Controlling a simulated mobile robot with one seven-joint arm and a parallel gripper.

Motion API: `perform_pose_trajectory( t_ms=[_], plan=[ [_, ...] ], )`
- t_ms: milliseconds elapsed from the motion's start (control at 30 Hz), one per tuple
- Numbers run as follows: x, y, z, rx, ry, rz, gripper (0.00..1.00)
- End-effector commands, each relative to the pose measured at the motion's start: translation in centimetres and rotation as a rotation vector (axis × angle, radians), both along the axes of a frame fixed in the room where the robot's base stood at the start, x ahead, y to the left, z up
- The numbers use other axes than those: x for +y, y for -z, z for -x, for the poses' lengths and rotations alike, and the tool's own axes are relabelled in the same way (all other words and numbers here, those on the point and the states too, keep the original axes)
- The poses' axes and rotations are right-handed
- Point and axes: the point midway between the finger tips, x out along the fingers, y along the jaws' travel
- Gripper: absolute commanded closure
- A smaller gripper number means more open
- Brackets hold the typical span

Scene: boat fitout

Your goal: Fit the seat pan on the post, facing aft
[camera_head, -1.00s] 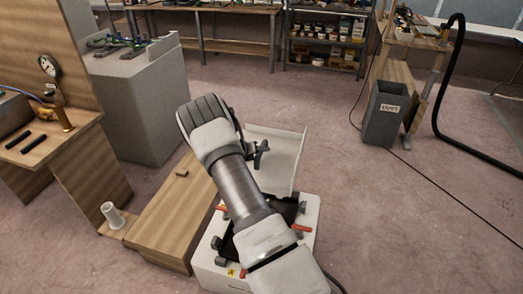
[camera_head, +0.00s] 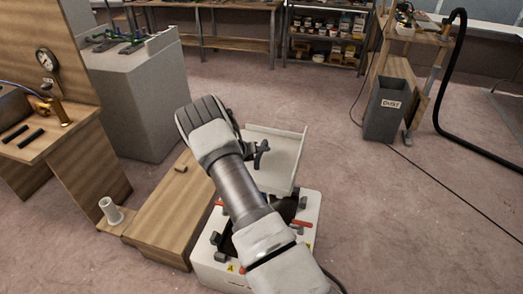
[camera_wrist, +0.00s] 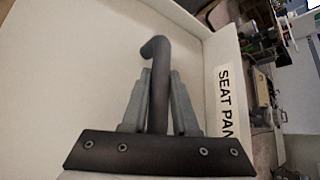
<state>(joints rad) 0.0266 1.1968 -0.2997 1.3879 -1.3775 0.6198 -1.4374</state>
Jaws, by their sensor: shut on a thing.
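The seat pan (camera_head: 285,150) is a pale, shallow panel with a raised edge. It is held up beyond my arm, above the front of my base. My gripper (camera_head: 258,154) is shut on a dark bent handle of the pan. The wrist view shows the grey fingers (camera_wrist: 159,105) on both sides of this handle (camera_wrist: 158,75), with the pale pan (camera_wrist: 70,70) behind and a "SEAT PAN" label (camera_wrist: 226,105) at right. The post (camera_head: 110,210) is a short, light grey upright stub on a low wooden ledge at left. It stands well apart from the pan.
A long wooden box (camera_head: 175,220) with a small block on top stands between the post and my base. A wooden bench (camera_head: 50,140) with a gauge and a grey cabinet (camera_head: 140,95) stand at left. A dust bin (camera_head: 386,112) is at right. Open floor lies at right.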

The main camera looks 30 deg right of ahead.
Motion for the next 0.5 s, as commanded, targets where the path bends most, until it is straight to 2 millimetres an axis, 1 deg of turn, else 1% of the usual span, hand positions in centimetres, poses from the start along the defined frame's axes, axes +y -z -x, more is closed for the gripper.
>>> perform_pose_trajectory(
  t_ms=[433, 467, 500],
  plan=[
    [-0.12, 0.01, -0.12, -0.004, 0.000, 0.005, 1.00],
    [-0.12, 0.01, -0.12, -0.004, 0.000, 0.005, 0.71],
    [-0.11, 0.02, -0.12, -0.004, 0.000, 0.005, 0.64]
  ],
)
